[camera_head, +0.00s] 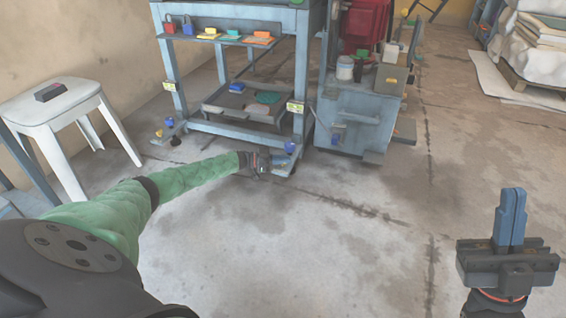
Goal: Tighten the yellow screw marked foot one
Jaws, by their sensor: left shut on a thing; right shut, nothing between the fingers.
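My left arm (200,172) in its green sleeve reaches to the right front foot (283,169) of the blue-grey press frame. My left gripper (272,161) is low at this foot and shut on a small part there, which its fingers hide. I cannot make out a yellow screw or its foot one mark. A blue knob (290,147) sits just above and right of the gripper. A yellow label (295,107) is higher on the same leg. My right gripper (511,216) is at the lower right, blue fingers upright, shut and empty, far from the frame.
A white stool (62,105) with a dark block (50,92) stands at the left. A blue-grey cabinet (352,115) stands close right of the frame. A low shelf tray (215,101) spans between the legs. The floor (370,240) in front is clear.

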